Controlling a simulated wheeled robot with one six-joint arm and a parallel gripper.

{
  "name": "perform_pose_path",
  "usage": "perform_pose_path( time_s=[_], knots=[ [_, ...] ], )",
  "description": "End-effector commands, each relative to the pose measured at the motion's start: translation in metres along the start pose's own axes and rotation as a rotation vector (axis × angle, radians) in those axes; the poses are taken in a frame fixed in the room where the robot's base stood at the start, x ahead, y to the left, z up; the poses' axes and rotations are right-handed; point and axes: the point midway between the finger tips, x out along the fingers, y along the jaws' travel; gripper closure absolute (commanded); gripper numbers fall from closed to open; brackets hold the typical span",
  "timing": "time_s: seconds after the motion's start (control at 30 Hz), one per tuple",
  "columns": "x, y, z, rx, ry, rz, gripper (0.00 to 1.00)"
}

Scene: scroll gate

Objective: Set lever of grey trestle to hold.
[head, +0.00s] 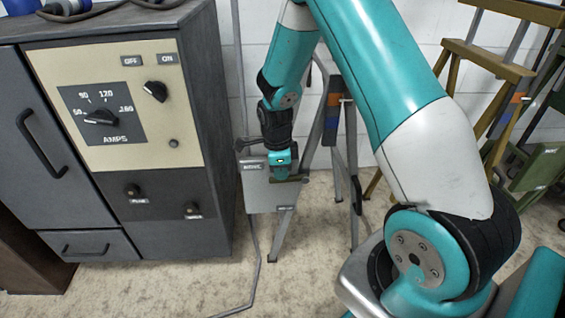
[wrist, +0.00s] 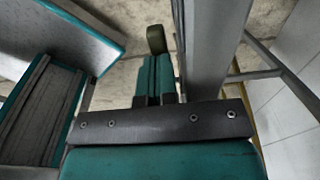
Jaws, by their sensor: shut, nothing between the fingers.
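The grey trestle (head: 335,112) stands behind my arm in the head view, its legs splayed on the floor. A pale grey plate (head: 262,196) with small labels is in front of its left leg; the upper label seems to read MOVE, the lower is too small to read. My gripper (head: 284,174) points down, shut and empty, in front of the plate's upper right. An olive-brown piece (head: 297,179) shows beside the fingertips, perhaps the lever's end; contact is unclear. In the wrist view, my shut fingers (wrist: 156,80) have an olive-brown rounded end (wrist: 156,40) just beyond them.
A dark cabinet (head: 215,120) with dials stands close on the left. A yellow-brown trestle (head: 455,55) and a green object (head: 540,165) are at the right. A grey post (wrist: 205,50) runs close beside my fingers in the wrist view. A cable lies on the floor.

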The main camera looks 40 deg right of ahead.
Motion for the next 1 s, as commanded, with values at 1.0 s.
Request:
perform_pose_path(
  time_s=[1.0],
  knots=[
    [0.068, 0.000, -0.001, 0.000, 0.586, 0.003, 1.00]
  ],
)
